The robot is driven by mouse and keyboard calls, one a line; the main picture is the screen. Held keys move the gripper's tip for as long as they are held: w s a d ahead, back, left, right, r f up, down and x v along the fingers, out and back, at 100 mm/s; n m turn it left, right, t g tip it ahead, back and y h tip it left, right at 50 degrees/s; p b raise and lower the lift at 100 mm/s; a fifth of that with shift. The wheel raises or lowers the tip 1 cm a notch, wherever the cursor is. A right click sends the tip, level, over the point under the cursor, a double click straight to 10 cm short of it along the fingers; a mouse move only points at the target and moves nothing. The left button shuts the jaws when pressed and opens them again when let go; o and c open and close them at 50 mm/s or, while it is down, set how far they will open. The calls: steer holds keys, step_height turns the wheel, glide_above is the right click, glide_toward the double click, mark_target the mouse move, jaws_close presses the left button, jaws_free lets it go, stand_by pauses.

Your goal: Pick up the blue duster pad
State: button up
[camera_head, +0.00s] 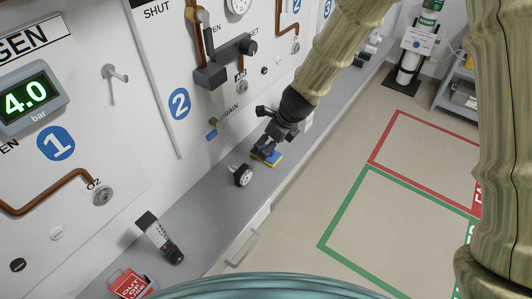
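The blue duster pad (272,160), blue on top with a yellow lower edge, lies on the grey ledge below panel 2. My gripper (266,149) reaches down over it from the upper right, its dark fingers at the pad's top. The fingers and the wrist hide part of the pad. The view is too small to tell whether the fingers touch or grip it.
A black-and-white round fitting (242,175) lies on the ledge (215,200) just left of the pad. A dark cylinder (160,237) and a red out-of-use tag (130,284) are nearer. The wall panel with levers (225,65) rises close behind. Open floor lies right.

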mark_target(274, 157)
steer(key=shift+w+d+p+x, duration=0.15)
steer(key=shift+p+x, duration=0.1)
steer(key=shift+x, duration=0.65)
steer(key=shift+w+d+p+x, duration=0.1)
steer(key=shift+p+x, duration=0.1)
steer(key=shift+x, duration=1.5)
steer(key=c, duration=1.1)
